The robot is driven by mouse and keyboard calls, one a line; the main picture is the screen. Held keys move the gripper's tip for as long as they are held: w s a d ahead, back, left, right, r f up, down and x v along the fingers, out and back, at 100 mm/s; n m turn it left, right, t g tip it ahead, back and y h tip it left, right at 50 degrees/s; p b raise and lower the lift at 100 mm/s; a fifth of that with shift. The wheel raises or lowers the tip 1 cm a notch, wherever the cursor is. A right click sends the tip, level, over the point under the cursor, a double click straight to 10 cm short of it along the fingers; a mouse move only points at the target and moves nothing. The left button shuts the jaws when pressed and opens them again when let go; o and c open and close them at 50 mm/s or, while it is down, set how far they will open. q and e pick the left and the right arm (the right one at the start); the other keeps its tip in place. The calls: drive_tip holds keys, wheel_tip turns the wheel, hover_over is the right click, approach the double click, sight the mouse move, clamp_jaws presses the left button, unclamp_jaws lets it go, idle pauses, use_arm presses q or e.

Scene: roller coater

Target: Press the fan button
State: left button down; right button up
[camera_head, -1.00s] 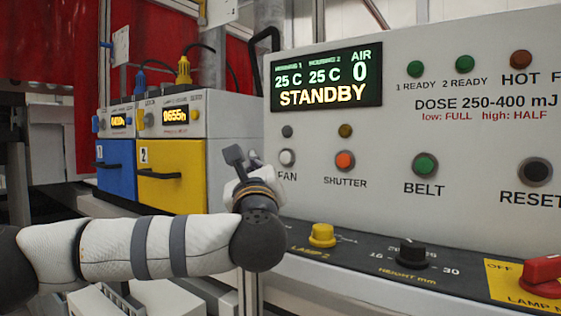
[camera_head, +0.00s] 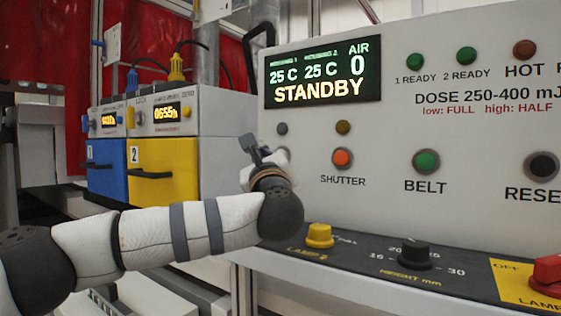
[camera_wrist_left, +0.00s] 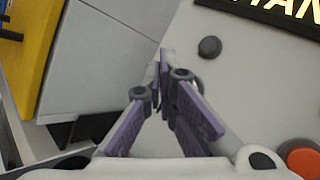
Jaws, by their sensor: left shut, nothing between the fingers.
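The white fan button (camera_head: 284,152) is on the grey control panel, mostly hidden behind my left gripper (camera_head: 249,143) in the head view. Its label is covered. The small lamp (camera_head: 282,129) above it is dark; this lamp also shows in the left wrist view (camera_wrist_left: 209,46). My left gripper is shut and empty, its fingers pointing toward the panel by the button. In the left wrist view the closed fingers (camera_wrist_left: 163,78) cover most of the button area, so I cannot tell whether they touch it. My right gripper is not in view.
The orange shutter button (camera_head: 342,158) is right of the fan button, then the green belt button (camera_head: 426,161). The display (camera_head: 322,76) reads STANDBY, AIR 0. A yellow knob (camera_head: 319,235) is below. Blue and yellow units (camera_head: 163,190) stand left.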

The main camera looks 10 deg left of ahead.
use_arm(q)
drive_tip(key=w, duration=0.1)
drive_tip(key=w+d, duration=0.1)
drive_tip(key=shift+w+b, duration=0.3)
drive_tip(key=shift+b, duration=0.1)
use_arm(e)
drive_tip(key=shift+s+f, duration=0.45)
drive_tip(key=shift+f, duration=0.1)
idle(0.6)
use_arm(q)
drive_tip(key=shift+w+d, duration=0.15)
drive_tip(key=shift+w, duration=0.25)
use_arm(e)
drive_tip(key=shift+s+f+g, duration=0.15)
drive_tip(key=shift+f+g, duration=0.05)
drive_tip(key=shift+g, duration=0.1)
